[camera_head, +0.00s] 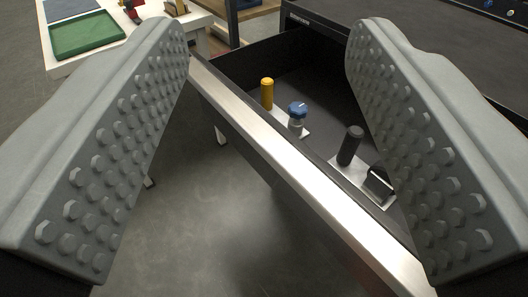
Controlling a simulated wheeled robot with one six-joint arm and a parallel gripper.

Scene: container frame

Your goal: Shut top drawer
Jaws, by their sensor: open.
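The top drawer (285,150) is pulled out of a dark cabinet (420,45). Its front edge is a bright metal strip that runs from upper left to lower right. My gripper (268,55) is open, with one studded grey finger on each side of the picture. The metal front shows in the gap between the fingers. The right finger hides part of the drawer's inside. I cannot tell whether either finger touches the drawer.
Inside the drawer stand a yellow cylinder (267,94), a blue-topped knob (297,114) and a black cylinder (350,145) beside a black block (379,186). A white table with a green tray (87,36) stands at the upper left. Grey floor (215,215) lies open before the drawer.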

